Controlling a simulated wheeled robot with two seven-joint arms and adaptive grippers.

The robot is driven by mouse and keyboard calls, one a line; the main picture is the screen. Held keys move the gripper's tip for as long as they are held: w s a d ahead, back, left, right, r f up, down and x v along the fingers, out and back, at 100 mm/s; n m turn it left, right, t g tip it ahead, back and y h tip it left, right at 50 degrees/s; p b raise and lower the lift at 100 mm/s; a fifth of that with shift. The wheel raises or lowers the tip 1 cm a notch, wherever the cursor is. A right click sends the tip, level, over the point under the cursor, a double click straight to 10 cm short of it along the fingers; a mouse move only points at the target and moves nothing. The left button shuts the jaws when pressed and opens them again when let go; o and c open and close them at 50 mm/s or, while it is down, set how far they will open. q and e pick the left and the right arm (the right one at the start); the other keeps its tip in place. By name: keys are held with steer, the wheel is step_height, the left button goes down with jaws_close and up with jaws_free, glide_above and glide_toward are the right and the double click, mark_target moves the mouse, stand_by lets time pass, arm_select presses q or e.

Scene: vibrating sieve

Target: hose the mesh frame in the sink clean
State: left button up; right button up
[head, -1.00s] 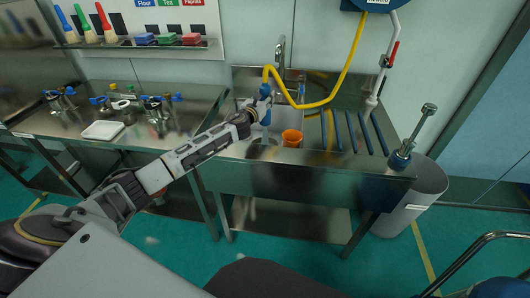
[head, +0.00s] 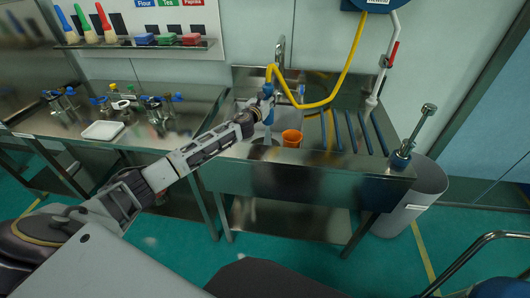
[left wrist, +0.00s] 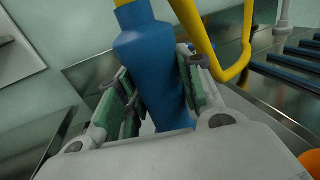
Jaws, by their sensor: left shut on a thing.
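My left gripper (head: 262,98) is over the left part of the steel sink (head: 240,128). It is shut on the blue hose nozzle (head: 269,116), and the left wrist view shows the blue grip (left wrist: 155,75) between its two fingers. A yellow hose (head: 349,52) runs from the top of the nozzle, dips to the right and rises to a blue reel (head: 368,4) on the wall. The mesh frame cannot be made out; the arm and the sink's front hide much of the basin. My right gripper is not in view.
An orange cup (head: 292,138) stands at the sink, right of the nozzle. A faucet (head: 281,52) rises behind it. Blue bars (head: 350,132) line the drainboard. A grey bin (head: 415,195) stands at the right. A side table (head: 60,125) holds a white tray (head: 103,130) and several clamps.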

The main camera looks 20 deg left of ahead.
arm_select(q)
steer(key=shift+w+d+r, duration=0.1)
steer(key=shift+w+d, duration=0.85)
steer(key=shift+w, duration=0.3)
steer(key=shift+a, duration=0.2)
stand_by(0.3)
steer(key=s+a, duration=0.1)
steer(key=a, duration=0.5)
stand_by(0.8)
steer(key=shift+s+d, duration=0.1)
steer(key=shift+s, duration=0.05)
stand_by(0.9)
steer(key=shift+s+d+r+p, duration=0.1)
steer(key=shift+s+d+p, duration=0.6)
steer(key=shift+s, duration=0.4)
steer(key=shift+s+d+r+p, duration=0.1)
steer(key=shift+s+d+p, duration=0.6)
steer(key=shift+s, duration=0.4)
steer(key=shift+s+d+r+p, duration=0.1)
steer(key=shift+s+d+p, duration=0.6)
steer(key=shift+s, duration=0.4)
steer(key=shift+s+d, duration=0.25)
steer(key=shift+d, duration=0.05)
